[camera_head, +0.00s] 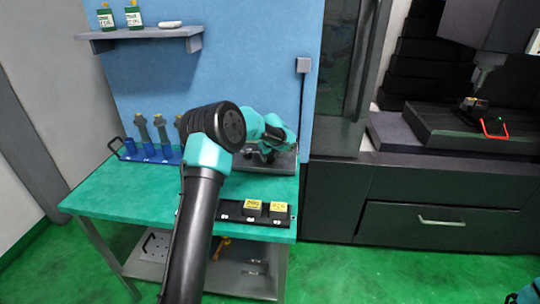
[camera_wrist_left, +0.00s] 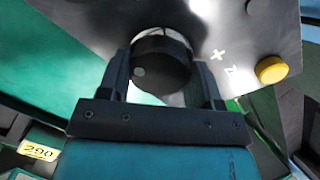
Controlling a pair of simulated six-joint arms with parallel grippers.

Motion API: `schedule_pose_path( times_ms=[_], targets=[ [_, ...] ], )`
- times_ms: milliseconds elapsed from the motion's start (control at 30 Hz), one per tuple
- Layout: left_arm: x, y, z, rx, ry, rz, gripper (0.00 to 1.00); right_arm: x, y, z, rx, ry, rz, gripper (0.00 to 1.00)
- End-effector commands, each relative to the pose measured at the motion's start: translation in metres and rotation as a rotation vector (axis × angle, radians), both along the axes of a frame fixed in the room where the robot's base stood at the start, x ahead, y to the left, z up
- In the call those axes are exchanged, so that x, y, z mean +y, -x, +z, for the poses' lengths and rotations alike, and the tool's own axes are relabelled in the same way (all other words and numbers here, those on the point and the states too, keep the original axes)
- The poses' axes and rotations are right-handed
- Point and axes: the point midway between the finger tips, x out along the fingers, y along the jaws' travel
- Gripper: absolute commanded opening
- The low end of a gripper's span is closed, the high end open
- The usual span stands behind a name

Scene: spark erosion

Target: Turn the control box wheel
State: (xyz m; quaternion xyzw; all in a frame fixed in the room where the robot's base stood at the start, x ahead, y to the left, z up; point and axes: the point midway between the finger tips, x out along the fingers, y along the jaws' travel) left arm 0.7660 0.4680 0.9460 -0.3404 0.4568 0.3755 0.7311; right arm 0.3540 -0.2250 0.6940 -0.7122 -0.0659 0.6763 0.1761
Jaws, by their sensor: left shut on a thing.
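The control box is a grey panel that shows at the back right of the green table in the head view (camera_head: 284,163), partly behind my left arm. In the left wrist view its grey face (camera_wrist_left: 225,28) fills the top. The wheel (camera_wrist_left: 162,66) is a round black knob with a pale dot on its left side. My left gripper (camera_wrist_left: 162,58) is shut on the wheel, one finger on each side of it. In the head view my left gripper (camera_head: 268,148) is small and partly hidden by my own wrist.
A yellow button (camera_wrist_left: 271,69) sits right of the wheel near white "+" and "Z" marks. A black strip with yellow-labelled blocks (camera_head: 240,213) lies at the table's front. A blue holder (camera_head: 150,157) with upright tools stands at the left. A shelf (camera_head: 140,36) with bottles hangs above.

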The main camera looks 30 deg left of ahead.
Motion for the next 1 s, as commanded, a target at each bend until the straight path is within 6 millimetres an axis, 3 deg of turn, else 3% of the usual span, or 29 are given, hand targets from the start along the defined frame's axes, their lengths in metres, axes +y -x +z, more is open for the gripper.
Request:
schedule_pose_path(
  times_ms=[1000],
  targets=[
    [0.0020,-0.0014,-0.0016,-0.133,0.319,0.857,0.35,0.0000,0.0000,0.0000,0.000,0.000,0.000,0.43]
  ],
)
